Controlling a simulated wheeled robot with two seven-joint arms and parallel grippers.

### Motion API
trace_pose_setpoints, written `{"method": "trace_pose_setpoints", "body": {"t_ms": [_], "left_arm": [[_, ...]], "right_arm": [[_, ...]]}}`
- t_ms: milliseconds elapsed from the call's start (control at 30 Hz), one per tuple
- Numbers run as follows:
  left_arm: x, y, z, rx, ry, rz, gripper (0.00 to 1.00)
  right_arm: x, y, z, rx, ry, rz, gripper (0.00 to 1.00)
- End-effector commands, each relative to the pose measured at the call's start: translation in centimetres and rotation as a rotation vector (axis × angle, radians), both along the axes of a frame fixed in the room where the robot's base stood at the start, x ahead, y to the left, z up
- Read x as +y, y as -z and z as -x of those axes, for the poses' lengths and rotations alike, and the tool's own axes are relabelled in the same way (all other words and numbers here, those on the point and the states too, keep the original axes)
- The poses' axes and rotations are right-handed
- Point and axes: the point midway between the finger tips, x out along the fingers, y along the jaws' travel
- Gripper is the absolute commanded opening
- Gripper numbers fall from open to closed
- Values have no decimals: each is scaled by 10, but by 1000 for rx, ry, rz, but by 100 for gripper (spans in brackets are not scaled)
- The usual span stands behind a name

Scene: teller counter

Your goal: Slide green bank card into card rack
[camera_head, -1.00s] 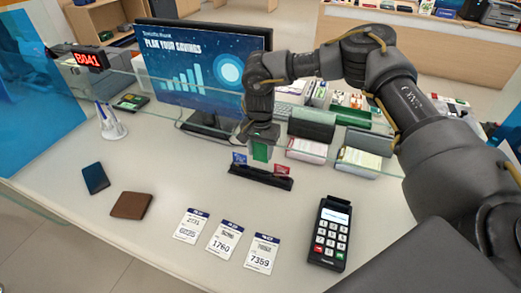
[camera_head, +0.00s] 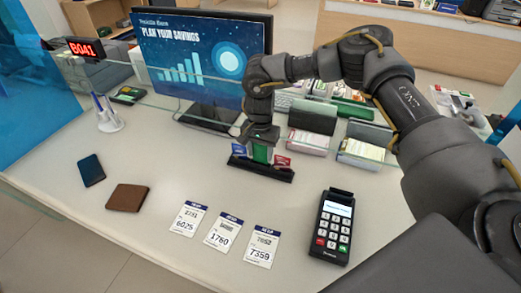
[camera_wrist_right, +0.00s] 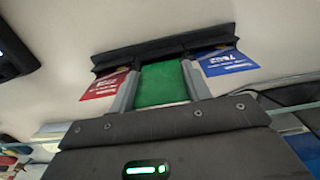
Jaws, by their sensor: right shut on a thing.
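The green bank card (camera_head: 261,153) is held upright in my right gripper (camera_head: 261,148), which is shut on it. The black card rack (camera_head: 262,170) stands on the counter, with a blue card (camera_head: 239,150) at its left and a red card (camera_head: 282,161) at its right. In the right wrist view the green card (camera_wrist_right: 162,84) sits between my gripper fingers (camera_wrist_right: 160,88), over the middle of the rack (camera_wrist_right: 165,51). The card's leading edge meets or overlaps the rack there; I cannot tell how deep it is. My left gripper is not in view.
A card terminal (camera_head: 331,228) stands at the right front. Several paper tickets (camera_head: 224,232) lie in front of the rack. A brown wallet (camera_head: 128,197) and a dark blue booklet (camera_head: 91,170) lie at left. A monitor (camera_head: 203,65) and glass screen stand behind.

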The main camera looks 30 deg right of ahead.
Motion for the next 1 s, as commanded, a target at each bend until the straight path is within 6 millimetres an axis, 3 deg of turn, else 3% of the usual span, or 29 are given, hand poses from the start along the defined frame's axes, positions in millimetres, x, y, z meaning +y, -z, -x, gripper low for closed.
{"method": "trace_pose_setpoints", "body": {"t_ms": [333, 767, 800, 1000], "left_arm": [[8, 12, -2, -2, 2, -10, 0], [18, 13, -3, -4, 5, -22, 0], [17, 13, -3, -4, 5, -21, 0], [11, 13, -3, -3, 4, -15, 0]], "right_arm": [[0, 19, 0, -1, 0, -1, 27], [0, 22, 0, -1, -1, -1, 27], [0, 22, 0, -1, -1, -1, 49], [0, 22, 0, -1, -1, -1, 73]]}}
